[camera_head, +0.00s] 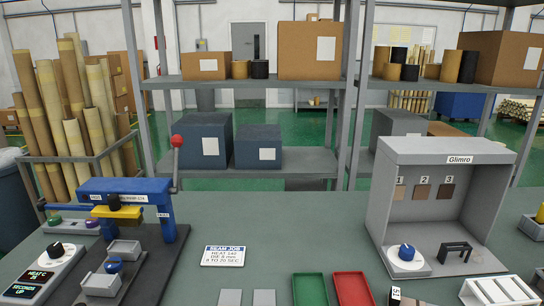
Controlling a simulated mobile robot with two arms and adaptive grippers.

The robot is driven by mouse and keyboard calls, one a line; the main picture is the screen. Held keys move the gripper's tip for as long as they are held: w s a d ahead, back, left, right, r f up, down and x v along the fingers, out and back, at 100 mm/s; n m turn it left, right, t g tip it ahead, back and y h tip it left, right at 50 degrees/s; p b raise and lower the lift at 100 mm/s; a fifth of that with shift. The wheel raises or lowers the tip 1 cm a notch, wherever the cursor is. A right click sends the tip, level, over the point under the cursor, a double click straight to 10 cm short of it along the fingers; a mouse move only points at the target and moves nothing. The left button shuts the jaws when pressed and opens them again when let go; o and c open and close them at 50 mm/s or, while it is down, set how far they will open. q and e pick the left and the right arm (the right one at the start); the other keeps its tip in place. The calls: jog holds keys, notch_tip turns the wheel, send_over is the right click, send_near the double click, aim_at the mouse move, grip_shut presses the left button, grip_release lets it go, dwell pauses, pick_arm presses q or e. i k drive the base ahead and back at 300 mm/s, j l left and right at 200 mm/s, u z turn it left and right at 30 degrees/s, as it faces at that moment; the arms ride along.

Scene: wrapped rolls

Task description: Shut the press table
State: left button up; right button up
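A blue bench press (123,186) stands at the left of the work surface. A grey lever with a red ball knob (177,141) stands upright at its right side. A yellow block (116,212) hangs under the blue arm. In front of it, on the dark base, are light grey blocks (124,248) (101,284) and a blue-topped part (113,266). These lie forward of the yellow block rather than under it. I cannot tell which of these parts is the press table. Neither of my grippers shows in the head view.
A control box (47,262) with displays is left of the press. A label card (225,256), green tray (315,289) and red tray (351,289) lie to the right. A grey booth (440,205) stands at right. The surface behind the card is clear.

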aim_at(101, 288)
jog(key=u, duration=1.35)
